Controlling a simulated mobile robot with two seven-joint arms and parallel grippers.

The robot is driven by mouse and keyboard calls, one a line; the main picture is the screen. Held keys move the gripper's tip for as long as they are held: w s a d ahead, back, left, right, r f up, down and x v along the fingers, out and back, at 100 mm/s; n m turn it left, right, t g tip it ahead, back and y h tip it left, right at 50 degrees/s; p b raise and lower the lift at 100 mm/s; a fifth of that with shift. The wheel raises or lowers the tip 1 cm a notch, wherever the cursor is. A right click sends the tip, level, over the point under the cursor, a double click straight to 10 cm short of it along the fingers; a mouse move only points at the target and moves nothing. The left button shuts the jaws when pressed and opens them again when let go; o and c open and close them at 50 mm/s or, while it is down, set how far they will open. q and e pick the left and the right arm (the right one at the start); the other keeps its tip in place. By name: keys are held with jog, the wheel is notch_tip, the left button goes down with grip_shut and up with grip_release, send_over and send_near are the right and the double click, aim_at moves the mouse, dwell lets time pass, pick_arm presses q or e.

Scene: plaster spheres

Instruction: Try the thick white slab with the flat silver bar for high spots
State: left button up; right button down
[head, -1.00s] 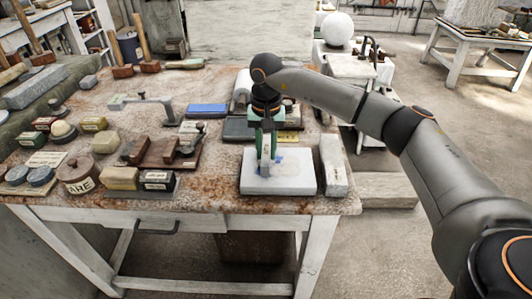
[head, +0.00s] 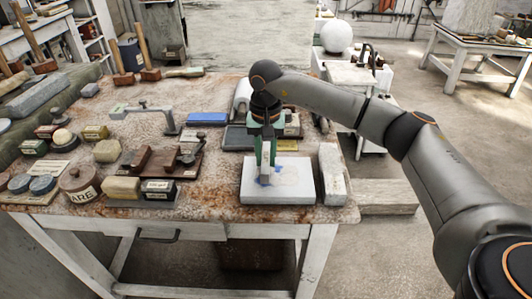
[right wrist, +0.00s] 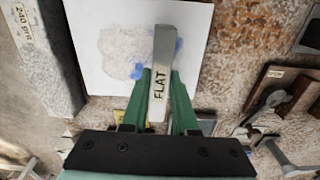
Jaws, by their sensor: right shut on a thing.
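The thick white slab (head: 300,188) lies flat near the front right of the table. It also fills the upper left of the right wrist view (right wrist: 90,70), with a greyish patch and blue marks on its top face. My right gripper (head: 266,160) points down over the slab. In the right wrist view its green fingers (right wrist: 160,95) are shut on the flat silver bar (right wrist: 161,60), which is lettered FLAT. The bar's far end lies over the slab beside the blue marks; I cannot tell whether it touches. My left gripper is not in view.
A rough grey stone block (head: 332,175) stands close along the slab's right side. A blue case (head: 208,119) and a dark tray (head: 238,138) lie behind it. A brown wooden tool (head: 165,160) and a lidded pot (head: 80,185) are to the left.

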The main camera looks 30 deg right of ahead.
aim_at(277, 177)
jog(key=shift+s+d+f, duration=0.1)
jog(key=shift+s+d, duration=0.3)
jog(key=shift+d, duration=0.25)
jog(key=shift+s+d+f, duration=0.1)
jog(key=shift+s+d, duration=0.3)
jog(key=shift+d, duration=0.25)
jog(key=shift+f+b, duration=0.4)
jog(key=shift+f, duration=0.2)
jog(key=shift+s+a+r, duration=0.15)
jog(key=shift+s+a, duration=0.15)
jog(key=shift+s, duration=0.15)
jog(key=shift+s+a, duration=0.35)
jog(key=shift+s, duration=0.1)
jog(key=shift+w+d, duration=0.1)
